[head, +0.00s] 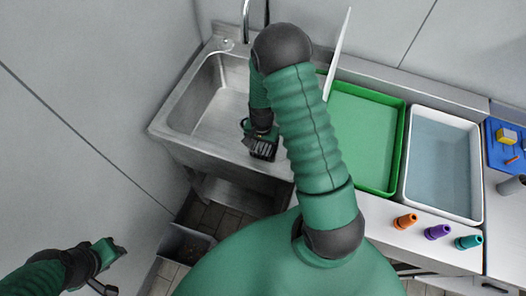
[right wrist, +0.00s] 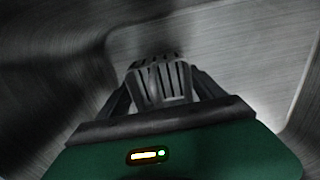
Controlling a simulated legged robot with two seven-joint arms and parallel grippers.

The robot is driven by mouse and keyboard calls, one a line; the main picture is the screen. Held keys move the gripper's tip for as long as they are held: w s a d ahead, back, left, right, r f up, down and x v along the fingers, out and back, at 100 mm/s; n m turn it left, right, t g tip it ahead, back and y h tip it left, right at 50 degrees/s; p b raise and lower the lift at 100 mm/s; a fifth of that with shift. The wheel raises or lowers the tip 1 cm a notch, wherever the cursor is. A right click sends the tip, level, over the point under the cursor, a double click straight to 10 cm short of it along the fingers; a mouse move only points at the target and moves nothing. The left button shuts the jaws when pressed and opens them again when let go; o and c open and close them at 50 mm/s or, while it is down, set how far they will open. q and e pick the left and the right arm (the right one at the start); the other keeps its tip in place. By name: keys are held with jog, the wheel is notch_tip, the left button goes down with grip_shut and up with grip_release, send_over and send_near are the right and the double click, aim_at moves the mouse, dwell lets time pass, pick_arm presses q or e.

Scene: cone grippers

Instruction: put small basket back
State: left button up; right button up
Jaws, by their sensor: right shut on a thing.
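The small basket (right wrist: 163,82) is a dark grey slotted piece seen between my right gripper's fingers in the right wrist view. In the head view the basket (head: 264,151) shows as a small dark ribbed shape at the end of the right arm. My right gripper (head: 259,140) is shut on it, over the steel sink (head: 188,112) near its front right side. My right arm hides the right part of the sink. My left gripper (head: 112,256) is at the lower left, away from the sink; its jaw opening is unclear.
A faucet (head: 246,18) stands behind the sink. A green tray (head: 391,140) and a white tub of water (head: 477,165) stand to the right. Orange (head: 404,221), purple (head: 437,231) and teal (head: 467,242) cones line the front edge. A bin (head: 186,245) is below the sink.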

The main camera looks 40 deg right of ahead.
aim_at(263, 151)
notch_tip(263, 151, down, 3)
jog(key=shift+s+d+f, duration=0.1)
jog(key=shift+s+d, duration=0.05)
jog(key=shift+d+f, duration=0.35)
jog(key=o, duration=1)
jog(key=shift+c, duration=0.2)
jog(key=o, duration=0.5)
jog(key=shift+a, duration=0.1)
jog(key=shift+c, duration=0.2)
jog(key=shift+a+r, duration=0.15)
notch_tip(263, 151, up, 12)
jog(key=shift+p, duration=0.3)
